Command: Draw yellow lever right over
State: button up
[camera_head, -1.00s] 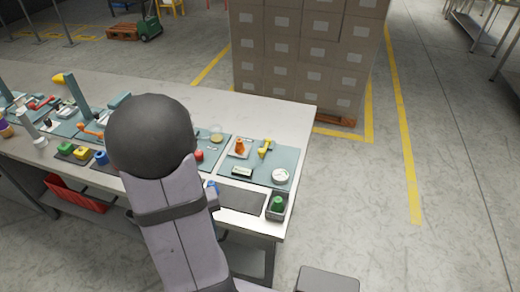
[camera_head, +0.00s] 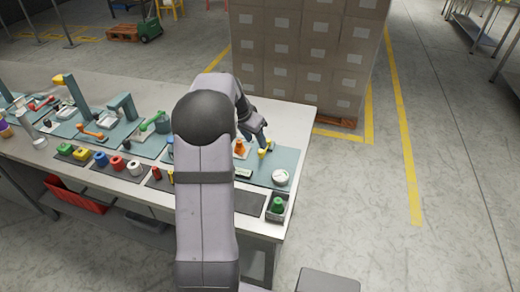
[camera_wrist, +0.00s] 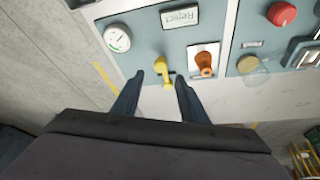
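The yellow lever (camera_wrist: 161,68) stands on a blue-grey panel (camera_wrist: 145,57) in the wrist view, beside an orange knob-like part (camera_wrist: 204,62) on a pale plate. In the head view the yellow lever (camera_head: 263,153) is partly hidden by my gripper (camera_head: 262,140), which is over it from above. In the wrist view my gripper (camera_wrist: 158,82) is open, one finger on each side of the lever's line. The lever lies between the fingertips and shows a gap to both; I cannot tell the height difference.
A white dial gauge (camera_wrist: 117,38), a "Reject" label (camera_wrist: 180,17) and a red button (camera_wrist: 281,13) are near the lever. A dark tray with a green part (camera_head: 278,205) stands at the table's front right. Stacked cartons (camera_head: 305,60) stand behind the table.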

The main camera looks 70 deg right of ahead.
aim_at(261, 151)
jog(key=shift+m, duration=0.3)
jog(key=shift+p+x, duration=1.3)
jog(key=shift+x, duration=2.35)
grip_shut()
